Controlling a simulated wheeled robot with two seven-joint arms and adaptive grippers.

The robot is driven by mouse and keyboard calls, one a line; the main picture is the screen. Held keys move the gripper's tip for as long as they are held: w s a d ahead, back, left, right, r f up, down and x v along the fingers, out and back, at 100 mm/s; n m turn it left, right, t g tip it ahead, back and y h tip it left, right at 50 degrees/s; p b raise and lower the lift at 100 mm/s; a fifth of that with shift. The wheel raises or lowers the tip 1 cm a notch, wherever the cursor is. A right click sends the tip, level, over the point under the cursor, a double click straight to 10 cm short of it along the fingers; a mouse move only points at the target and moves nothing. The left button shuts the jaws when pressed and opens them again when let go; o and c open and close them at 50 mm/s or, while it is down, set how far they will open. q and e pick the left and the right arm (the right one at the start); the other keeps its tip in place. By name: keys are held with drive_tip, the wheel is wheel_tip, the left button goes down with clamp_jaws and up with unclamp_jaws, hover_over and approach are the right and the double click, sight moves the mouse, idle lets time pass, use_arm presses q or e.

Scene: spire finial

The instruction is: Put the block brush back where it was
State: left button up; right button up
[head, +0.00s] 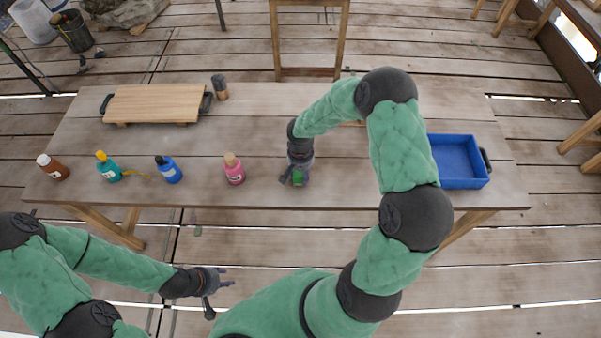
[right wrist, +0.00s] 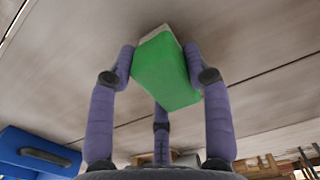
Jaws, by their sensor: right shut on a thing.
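The block brush is a green block with a pale far end (right wrist: 165,72). My right gripper (head: 298,180) is shut on it, with fingers on both sides of the green body, as the right wrist view shows. In the head view only a little green of the block brush (head: 298,177) shows under the gripper, over the front middle of the table. Its pale end faces the tabletop; I cannot tell whether it touches. My left gripper (head: 222,283) is off the table's front edge, with its fingers spread and empty.
On the wooden table (head: 300,110), a pink bottle (head: 234,170) stands left of my right gripper, then blue (head: 169,170), teal (head: 109,168) and brown (head: 54,169) bottles. A cutting board (head: 155,103) and dark cylinder (head: 220,88) are behind. A blue tray (head: 462,184) is at right.

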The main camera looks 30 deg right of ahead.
drive_tip(key=shift+r, duration=0.1)
drive_tip(key=o, duration=1.1)
drive_tip(key=shift+r, duration=0.3)
wheel_tip(320, 180, up, 11)
drive_tip(key=p, duration=0.2)
drive_tip(key=shift+r, duration=0.2)
